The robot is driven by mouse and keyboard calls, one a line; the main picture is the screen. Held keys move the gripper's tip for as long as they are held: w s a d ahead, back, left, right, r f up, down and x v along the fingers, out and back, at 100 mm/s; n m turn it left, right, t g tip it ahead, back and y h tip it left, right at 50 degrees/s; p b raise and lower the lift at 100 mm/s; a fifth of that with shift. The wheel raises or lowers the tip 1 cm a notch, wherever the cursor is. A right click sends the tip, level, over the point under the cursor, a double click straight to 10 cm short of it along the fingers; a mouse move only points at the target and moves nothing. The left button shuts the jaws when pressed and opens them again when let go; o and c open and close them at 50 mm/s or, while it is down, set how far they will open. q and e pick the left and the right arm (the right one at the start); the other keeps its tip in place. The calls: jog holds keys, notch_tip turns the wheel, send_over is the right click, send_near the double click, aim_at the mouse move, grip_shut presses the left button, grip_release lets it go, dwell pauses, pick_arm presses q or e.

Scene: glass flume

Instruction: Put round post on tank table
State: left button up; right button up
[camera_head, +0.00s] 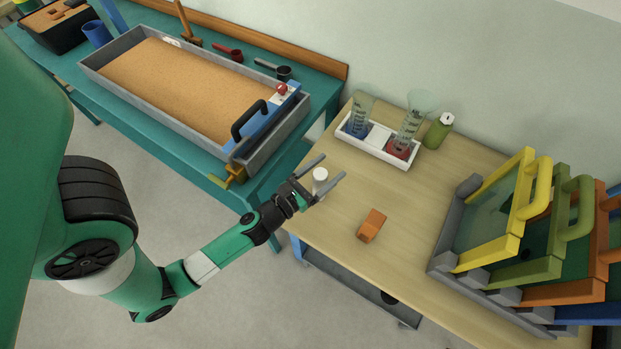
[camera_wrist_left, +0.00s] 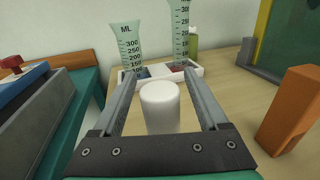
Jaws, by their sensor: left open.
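The round post is a short white cylinder (camera_head: 320,175) standing upright near the left edge of the wooden table (camera_head: 402,247). In the left wrist view the white post (camera_wrist_left: 161,108) stands between the two fingers, with a gap on each side. My left gripper (camera_head: 334,167) is open around it, one finger to either side, and holds nothing. The teal table (camera_head: 262,187) with the sand-filled tank (camera_head: 108,76) stands to the left, beyond a narrow gap. The base of the post is partly hidden by the gripper. My right gripper is not in view.
An orange block (camera_head: 371,226) lies near the post. Behind are a white tray (camera_head: 385,152) with two measuring beakers and a green bottle (camera_head: 438,131). A rack of coloured frames (camera_head: 500,222) fills the right. The teal table's front edge has a small bare strip.

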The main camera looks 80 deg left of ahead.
pick_arm(q)
jog(key=b+v, duration=0.6)
jog(key=v, duration=0.5)
jog(key=w+d+r+m+t+h, duration=0.3)
jog(key=w+d+r+m+h, duration=0.2)
jog(key=r+m, duration=0.45)
jog(key=w+d+r+m+t+h, duration=0.45)
jog(key=r+m, duration=0.35)
jog(key=m, duration=0.2)
jog(key=w+d+r+m+t+h, duration=0.3)
jog(key=w+d+r+m+h, duration=0.15)
jog(key=r+m, duration=0.45)
notch_tip(320, 180, up, 20)
jog(key=w+m+t+y, duration=0.1)
jog(key=m+y, duration=0.3)
jog(key=m, duration=1)
jog(key=shift+w+a+r, duration=0.2)
jog(key=shift+w+a, duration=0.15)
jog(key=shift+w, duration=0.3)
